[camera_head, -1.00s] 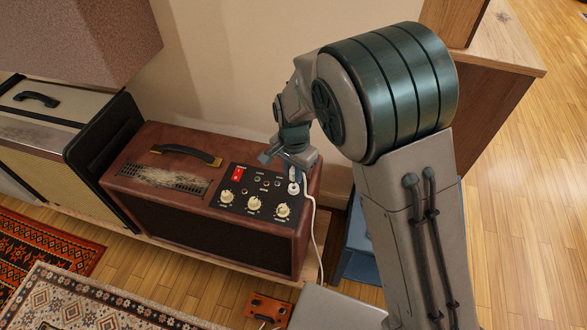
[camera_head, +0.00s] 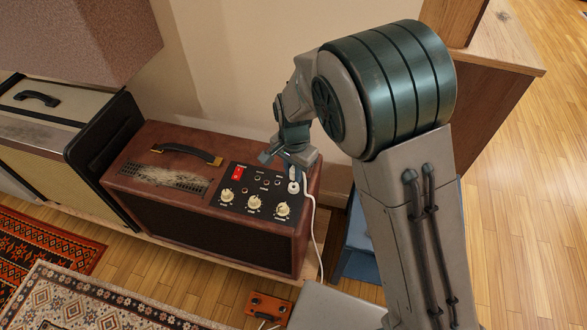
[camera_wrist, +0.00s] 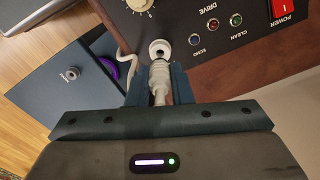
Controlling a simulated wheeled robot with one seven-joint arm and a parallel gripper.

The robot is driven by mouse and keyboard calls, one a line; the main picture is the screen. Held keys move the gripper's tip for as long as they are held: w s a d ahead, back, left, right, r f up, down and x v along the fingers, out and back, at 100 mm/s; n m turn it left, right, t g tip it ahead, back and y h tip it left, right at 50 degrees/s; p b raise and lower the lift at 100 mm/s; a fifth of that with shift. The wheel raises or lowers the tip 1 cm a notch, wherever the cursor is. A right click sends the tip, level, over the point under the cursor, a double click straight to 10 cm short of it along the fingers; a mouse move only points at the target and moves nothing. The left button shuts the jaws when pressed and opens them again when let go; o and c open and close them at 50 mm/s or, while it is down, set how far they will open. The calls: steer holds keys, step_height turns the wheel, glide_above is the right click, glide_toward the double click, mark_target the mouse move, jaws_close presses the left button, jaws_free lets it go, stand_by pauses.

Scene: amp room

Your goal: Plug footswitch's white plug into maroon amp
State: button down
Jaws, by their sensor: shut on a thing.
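The maroon amp (camera_head: 150,190) stands against the wall, its black control panel (camera_head: 233,185) facing up at its right end. My gripper (camera_head: 285,172) is over the panel's right end, shut on the white plug (camera_wrist: 159,86). In the wrist view the plug is between the blue fingers, and a white ring with a dark centre (camera_wrist: 159,49) shows just beyond the fingertips at the panel's edge. I cannot tell whether the plug is seated. A white cable (camera_head: 315,225) runs down over the amp's right side. The orange footswitch (camera_head: 267,307) lies on the floor in front.
Knobs, small sockets and a red power switch (camera_head: 237,173) crowd the panel. A blue box (camera_head: 360,245) is right of the amp; its socket (camera_wrist: 70,74) and a purple disc (camera_wrist: 108,68) show in the wrist view. A cream amp (camera_head: 60,130) stands left. A wooden cabinet (camera_head: 490,120) is behind my arm.

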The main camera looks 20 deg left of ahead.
steer(key=shift+f+b, duration=0.85)
steer(key=shift+f, duration=0.9)
stand_by(1.0)
steer(key=c, duration=1.2)
jaws_free()
steer(key=shift+r, duration=0.1)
step_height(320, 180, up, 14)
steer(key=p, duration=0.3)
steer(key=shift+p, duration=0.35)
steer(key=w+d+r+p, duration=0.1)
steer(key=d+r+p, duration=0.4)
steer(key=d+r, duration=0.45)
steer(key=s+d+r+n+t+p, duration=0.1)
steer(key=s+d+r+p, duration=0.3)
steer(key=d+r, duration=0.2)
steer(key=s+d+r+n+t+p, duration=0.1)
steer(key=s+d+r+p, duration=0.3)
steer(key=d+r, duration=0.3)
steer(key=s+d+r+n+p, duration=0.1)
steer(key=s+d+r+p, duration=0.3)
steer(key=d, duration=0.7)
step_height(320, 180, up, 2)
steer(key=shift+d+r+t+p, duration=0.15)
steer(key=shift+d+t+p, duration=0.2)
steer(key=shift+p, duration=0.9)
